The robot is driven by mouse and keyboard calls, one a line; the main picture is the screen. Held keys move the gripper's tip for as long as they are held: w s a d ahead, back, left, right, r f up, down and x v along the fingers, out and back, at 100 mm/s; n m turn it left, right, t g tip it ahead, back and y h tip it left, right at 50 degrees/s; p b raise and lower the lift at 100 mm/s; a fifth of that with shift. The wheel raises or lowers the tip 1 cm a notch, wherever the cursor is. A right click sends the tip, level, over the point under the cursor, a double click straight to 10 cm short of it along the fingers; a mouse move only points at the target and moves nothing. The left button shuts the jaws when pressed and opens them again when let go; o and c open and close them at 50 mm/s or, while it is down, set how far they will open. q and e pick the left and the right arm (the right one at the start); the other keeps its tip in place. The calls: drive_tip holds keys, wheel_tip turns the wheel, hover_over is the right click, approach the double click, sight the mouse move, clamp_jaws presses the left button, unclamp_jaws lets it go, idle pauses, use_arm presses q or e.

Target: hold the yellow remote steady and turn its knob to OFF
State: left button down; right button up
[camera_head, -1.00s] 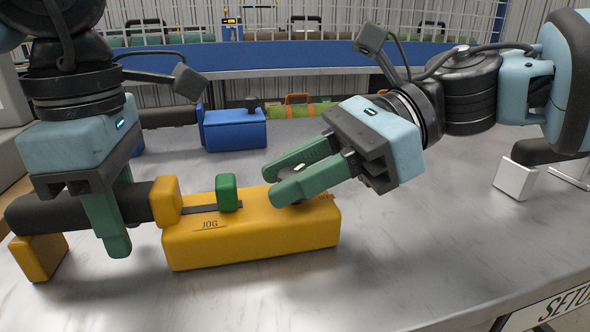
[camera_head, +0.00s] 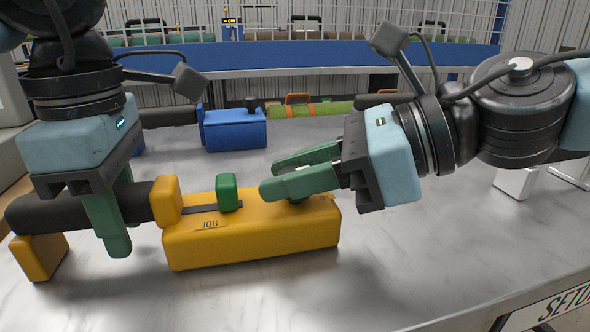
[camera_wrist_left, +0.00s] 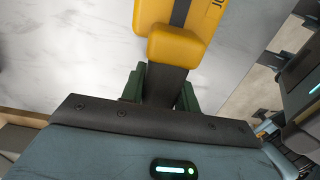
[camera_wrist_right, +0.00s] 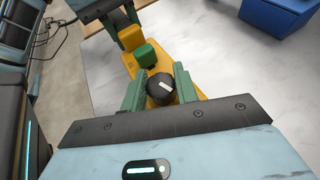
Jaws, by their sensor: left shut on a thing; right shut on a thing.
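The yellow remote (camera_head: 255,243) lies on the metal table, with a dark handle (camera_head: 135,203) at its left and a green block (camera_head: 228,192) on top beside the label JOG. My left gripper (camera_head: 118,250) is shut on the dark handle, and the left wrist view shows its fingers either side of it (camera_wrist_left: 163,85). My right gripper (camera_head: 268,180) is shut on the knob (camera_wrist_right: 161,88) at the remote's right end. The knob is dark with a white pointer mark, seen between the fingers in the right wrist view. The lettering near the knob is mostly hidden.
A blue unit (camera_head: 235,131) stands behind the remote, with a green roll (camera_head: 310,110) carrying an orange handle to its right. A white block (camera_head: 515,182) stands at the right. The table front right of the remote is clear.

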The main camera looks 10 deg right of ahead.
use_arm(q)
drive_tip(key=shift+f, duration=0.3)
use_arm(e)
drive_tip(key=shift+m+t+h, duration=1.2)
drive_tip(key=shift+m+t, duration=0.8)
drive_tip(key=o, duration=1)
drive_tip(key=shift+v, duration=6.1)
drive_tip(key=shift+s+a, duration=0.15)
drive_tip(key=shift+a, duration=0.05)
use_arm(q)
drive_tip(key=c, duration=1)
unclamp_jaws()
drive_tip(key=shift+r, duration=0.1)
drive_tip(key=shift+o, duration=0.2)
drive_tip(key=shift+r, duration=0.1)
